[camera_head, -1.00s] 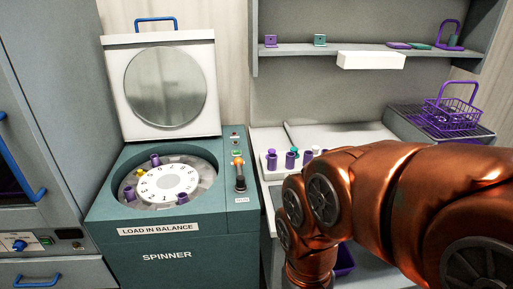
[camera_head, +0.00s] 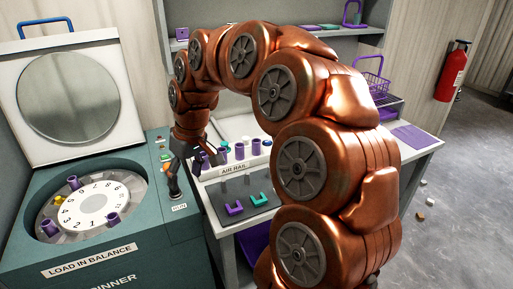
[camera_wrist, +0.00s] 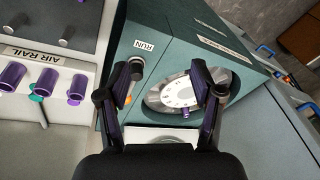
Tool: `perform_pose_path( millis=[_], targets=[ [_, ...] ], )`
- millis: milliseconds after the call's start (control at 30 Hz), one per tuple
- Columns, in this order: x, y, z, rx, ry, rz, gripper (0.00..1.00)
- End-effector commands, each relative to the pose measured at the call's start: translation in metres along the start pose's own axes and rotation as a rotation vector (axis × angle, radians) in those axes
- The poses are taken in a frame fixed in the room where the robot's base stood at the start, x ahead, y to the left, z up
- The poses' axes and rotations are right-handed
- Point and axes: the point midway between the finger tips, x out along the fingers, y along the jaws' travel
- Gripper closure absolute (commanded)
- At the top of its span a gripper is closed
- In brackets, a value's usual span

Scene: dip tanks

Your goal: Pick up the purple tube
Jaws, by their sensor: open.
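Several purple tubes show, and I cannot tell which one the task means. In the head view, purple tubes (camera_head: 240,151) stand in the white rack marked AIR RAIL (camera_head: 205,176). Others (camera_head: 73,182) sit around the spinner's numbered rotor (camera_head: 92,203). My gripper (camera_wrist: 162,72) is open and empty, its two dark fingers apart. In the wrist view the rotor (camera_wrist: 180,94) lies beyond and between the fingers, with a purple tube (camera_wrist: 185,113) at its edge. Rail tubes (camera_wrist: 77,87) are left of the fingers. In the head view my arm hides part of the rack.
The spinner's round lid (camera_head: 68,95) stands open. A control lever (camera_head: 171,178) rises beside the rack. A dark mat (camera_head: 249,198) holds purple and teal U-shaped pieces. A purple wire basket (camera_head: 370,84) is at the back right. Small blocks lie on the floor.

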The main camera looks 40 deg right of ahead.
Motion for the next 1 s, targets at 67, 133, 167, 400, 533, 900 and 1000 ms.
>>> perform_pose_path(
  millis=[67, 133, 167, 400, 533, 900, 1000],
  targets=[
    [0.000, 0.032, -0.021, 0.018, 0.035, 0.000, 0.34],
    [-0.001, 0.063, -0.036, 0.034, 0.067, 0.008, 0.34],
    [-0.001, 0.076, -0.042, 0.042, 0.079, 0.012, 0.34],
    [-0.001, 0.200, -0.063, 0.123, 0.170, 0.073, 0.34],
    [0.001, 0.267, -0.056, 0.174, 0.199, 0.123, 0.34],
    [0.004, 0.363, -0.024, 0.251, 0.218, 0.214, 0.34],
    [0.011, 0.366, -0.024, 0.252, 0.215, 0.214, 0.34]
  ],
)
